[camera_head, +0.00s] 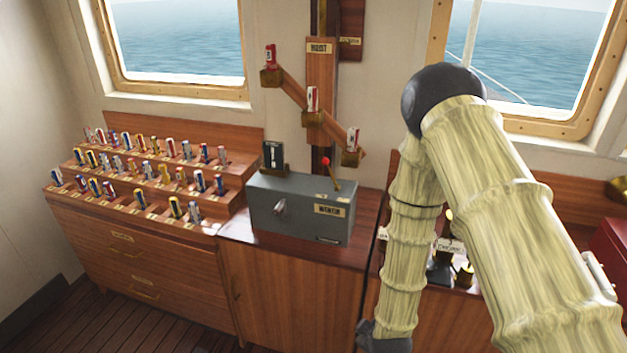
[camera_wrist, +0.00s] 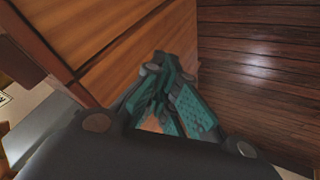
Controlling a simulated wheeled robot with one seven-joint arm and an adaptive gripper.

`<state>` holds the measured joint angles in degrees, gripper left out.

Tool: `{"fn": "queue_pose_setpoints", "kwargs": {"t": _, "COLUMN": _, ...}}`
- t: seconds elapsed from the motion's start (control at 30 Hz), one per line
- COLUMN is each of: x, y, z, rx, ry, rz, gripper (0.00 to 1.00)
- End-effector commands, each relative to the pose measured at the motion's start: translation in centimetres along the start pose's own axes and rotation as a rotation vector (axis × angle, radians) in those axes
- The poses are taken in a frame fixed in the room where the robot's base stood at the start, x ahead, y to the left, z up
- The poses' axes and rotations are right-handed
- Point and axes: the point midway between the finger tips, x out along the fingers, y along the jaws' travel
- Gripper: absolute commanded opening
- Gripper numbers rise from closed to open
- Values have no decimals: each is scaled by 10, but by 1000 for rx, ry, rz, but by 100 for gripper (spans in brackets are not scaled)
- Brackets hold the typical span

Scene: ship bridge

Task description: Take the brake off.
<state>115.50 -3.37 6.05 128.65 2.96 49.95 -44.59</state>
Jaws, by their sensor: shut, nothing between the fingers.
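A grey machine box (camera_head: 290,212) stands on the wooden cabinet in the head view. A short lever with a red ball knob (camera_head: 326,161) rises from its top right and leans up to the left. I cannot read whether this lever is the brake. A small handle (camera_head: 280,207) sticks out of the box's front, left of a lettered plate (camera_head: 330,210). In the wrist view my gripper (camera_wrist: 172,108) has teal finger pads close together, with nothing held. It is low, beside a wooden cabinet face (camera_wrist: 130,50) and above the floor, away from the lever.
A stepped rack (camera_head: 150,180) with several coloured pegs stands left of the box. A slanted wooden bar (camera_head: 295,90) with red-and-white pieces is above it. My arm covers part of the right-hand counter, where small brass items (camera_head: 465,275) show. The plank floor (camera_wrist: 265,75) beside the cabinet is clear.

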Motion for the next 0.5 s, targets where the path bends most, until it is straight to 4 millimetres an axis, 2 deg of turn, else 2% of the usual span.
{"fn": "queue_pose_setpoints", "kwargs": {"t": 0.03, "x": 5, "y": 19, "z": -37, "rx": -89, "ry": 62, "rz": 48, "gripper": 0}}
{"fn": "queue_pose_setpoints", "kwargs": {"t": 0.13, "x": 4, "y": 52, "z": -105, "rx": -275, "ry": 162, "rz": 151, "gripper": 0}}
{"fn": "queue_pose_setpoints", "kwargs": {"t": 0.23, "x": -5, "y": 82, "z": -174, "rx": -457, "ry": 245, "rz": 271, "gripper": 0}}
{"fn": "queue_pose_setpoints", "kwargs": {"t": 0.3, "x": -17, "y": 102, "z": -222, "rx": -580, "ry": 293, "rz": 363, "gripper": 0}}
{"fn": "queue_pose_setpoints", "kwargs": {"t": 0.4, "x": -38, "y": 126, "z": -282, "rx": -738, "ry": 340, "rz": 494, "gripper": 0}}
{"fn": "queue_pose_setpoints", "kwargs": {"t": 0.5, "x": -61, "y": 144, "z": -333, "rx": -865, "ry": 366, "rz": 613, "gripper": 0}}
